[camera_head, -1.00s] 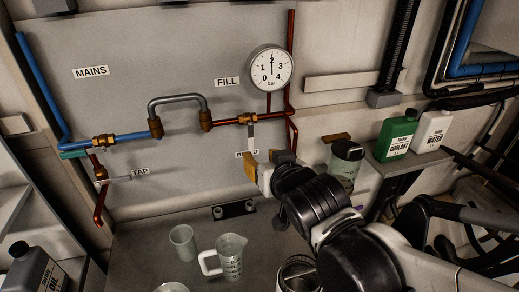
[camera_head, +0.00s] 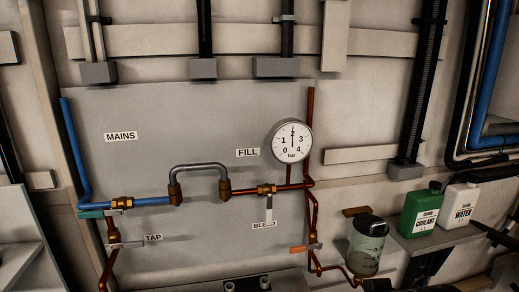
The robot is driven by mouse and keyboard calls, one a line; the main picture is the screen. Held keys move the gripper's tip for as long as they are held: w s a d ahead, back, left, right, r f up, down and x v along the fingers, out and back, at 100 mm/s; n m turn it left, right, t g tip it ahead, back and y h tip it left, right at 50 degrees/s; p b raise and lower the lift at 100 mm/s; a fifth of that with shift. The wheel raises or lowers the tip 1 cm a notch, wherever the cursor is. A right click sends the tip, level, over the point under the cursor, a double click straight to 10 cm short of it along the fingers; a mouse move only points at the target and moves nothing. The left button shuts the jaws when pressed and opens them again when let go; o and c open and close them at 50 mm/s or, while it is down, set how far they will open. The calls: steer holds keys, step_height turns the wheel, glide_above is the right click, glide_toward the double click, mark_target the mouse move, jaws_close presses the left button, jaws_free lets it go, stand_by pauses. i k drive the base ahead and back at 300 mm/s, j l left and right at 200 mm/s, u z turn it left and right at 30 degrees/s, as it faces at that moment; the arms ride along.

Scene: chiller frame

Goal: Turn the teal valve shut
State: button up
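The teal valve's lever (camera_head: 95,214) is at the left of the grey panel, just below the end of the blue pipe. It lies roughly level, in line with the short blue pipe run, beside the brass valve body (camera_head: 122,203). The MAINS label (camera_head: 121,136) is above it. My gripper is not in view, and nothing touches the teal lever.
A grey lever (camera_head: 269,208) hangs down at the FILL valve. A grey TAP lever (camera_head: 124,244) and an orange lever (camera_head: 298,249) sit lower. The gauge (camera_head: 292,141) points near 2. A clear canister (camera_head: 367,246) and bottles stand right. The panel front is clear.

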mark_target(98, 213)
steer(key=u, duration=1.55)
